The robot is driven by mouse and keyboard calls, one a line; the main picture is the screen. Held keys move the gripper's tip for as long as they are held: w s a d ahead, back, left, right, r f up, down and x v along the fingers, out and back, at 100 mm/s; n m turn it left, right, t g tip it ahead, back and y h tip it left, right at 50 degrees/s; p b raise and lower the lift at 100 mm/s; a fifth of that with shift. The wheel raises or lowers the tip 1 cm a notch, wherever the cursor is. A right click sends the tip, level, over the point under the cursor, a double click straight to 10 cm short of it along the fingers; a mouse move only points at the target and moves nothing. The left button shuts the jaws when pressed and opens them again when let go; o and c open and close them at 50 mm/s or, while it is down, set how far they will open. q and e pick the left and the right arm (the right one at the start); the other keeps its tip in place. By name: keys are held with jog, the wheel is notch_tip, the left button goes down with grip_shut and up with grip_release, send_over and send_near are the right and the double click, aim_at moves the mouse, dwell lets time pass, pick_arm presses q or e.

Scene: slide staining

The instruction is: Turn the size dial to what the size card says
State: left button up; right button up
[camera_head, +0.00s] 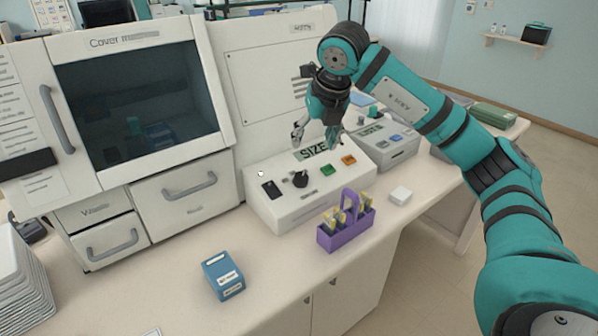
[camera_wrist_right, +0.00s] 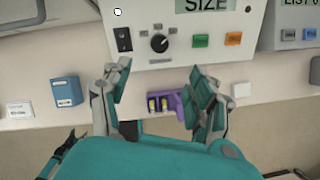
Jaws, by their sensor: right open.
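The black size dial (camera_head: 300,179) is a round knob on the white control box (camera_head: 290,210), below the display reading SIZE (camera_head: 314,152). In the right wrist view the dial (camera_wrist_right: 159,43) shows between and beyond my fingertips. My right gripper (camera_head: 316,140) is open and empty above the back of the box, apart from the dial; its spread fingers (camera_wrist_right: 159,70) show in the wrist view. A small white card (camera_wrist_right: 20,110) lies left of the blue box; its print is too small to read, and I cannot tell whether it is the size card. A teal and dark part at the wrist view's lower left may be my left gripper.
A purple rack (camera_head: 345,232) with slides stands before the control box. A blue box (camera_head: 223,275) is on the front counter. A black switch (camera_head: 271,189), green button (camera_head: 327,170) and orange button (camera_head: 348,160) flank the dial. A second control box (camera_head: 385,148) stands right.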

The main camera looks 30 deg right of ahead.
aim_at(301, 177)
jog(key=p+x, duration=0.3)
jog(key=x, duration=1.2)
jog(key=shift+f, duration=0.15)
jog(key=shift+c, duration=0.2)
jog(key=c, duration=1.1)
